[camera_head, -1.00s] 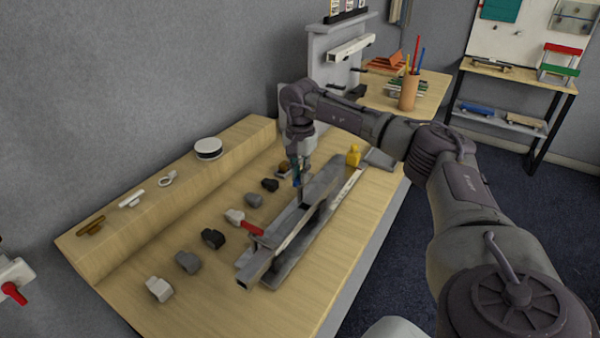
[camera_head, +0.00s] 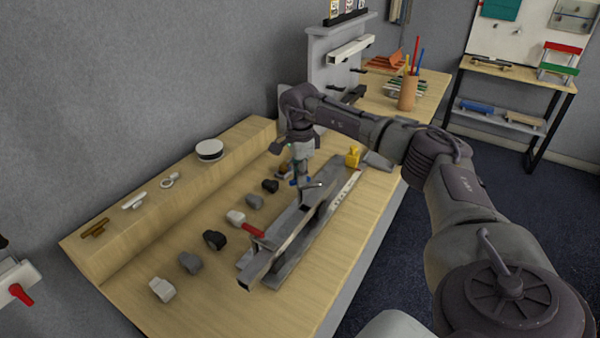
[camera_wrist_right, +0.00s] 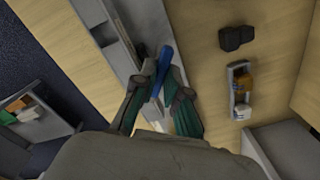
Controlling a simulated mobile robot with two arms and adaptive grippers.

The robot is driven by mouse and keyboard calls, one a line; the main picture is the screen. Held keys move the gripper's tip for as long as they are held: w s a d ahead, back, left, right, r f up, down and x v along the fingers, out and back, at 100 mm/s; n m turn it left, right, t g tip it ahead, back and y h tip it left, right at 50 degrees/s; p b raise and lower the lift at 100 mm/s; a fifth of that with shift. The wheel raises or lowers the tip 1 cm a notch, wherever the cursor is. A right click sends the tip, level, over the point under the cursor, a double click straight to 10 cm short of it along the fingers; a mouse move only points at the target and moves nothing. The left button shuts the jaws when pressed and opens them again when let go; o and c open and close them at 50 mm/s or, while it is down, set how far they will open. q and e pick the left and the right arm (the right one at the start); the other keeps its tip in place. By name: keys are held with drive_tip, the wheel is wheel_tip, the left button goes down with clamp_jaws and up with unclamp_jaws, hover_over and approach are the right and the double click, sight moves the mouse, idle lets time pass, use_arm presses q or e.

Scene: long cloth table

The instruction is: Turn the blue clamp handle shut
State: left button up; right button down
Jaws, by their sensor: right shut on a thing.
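The blue clamp handle (camera_wrist_right: 162,70) shows in the right wrist view as a slim blue bar between the fingers of my right gripper (camera_wrist_right: 157,92). The gripper is shut on it. In the head view the right gripper (camera_head: 301,178) is at the far end of the long grey clamp fixture (camera_head: 262,262), with small bits of blue at its fingertips. The fingers hide most of the handle there, so its exact angle is unclear. A red clamp handle (camera_head: 253,230) sits at the fixture's near end. My left gripper is not in view.
Several grey, black and white blocks (camera_head: 190,262) lie in a row left of the fixture. A yellow piece (camera_head: 352,158) stands beyond its far end. A wooden ledge (camera_head: 120,238) along the wall carries small hardware and a round white-topped piece (camera_head: 209,149).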

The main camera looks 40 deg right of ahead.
drive_tip(key=m+p, duration=0.1)
drive_tip(key=m, duration=0.4)
drive_tip(key=shift+r+m, duration=0.15)
drive_tip(key=shift+m, duration=0.15)
drive_tip(key=m+p, duration=0.1)
drive_tip(key=m, duration=0.3)
drive_tip(key=shift+m, duration=0.3)
drive_tip(key=shift+d, duration=0.1)
drive_tip(key=c, duration=1.2)
unclamp_jaws()
wheel_tip(320, 180, up, 12)
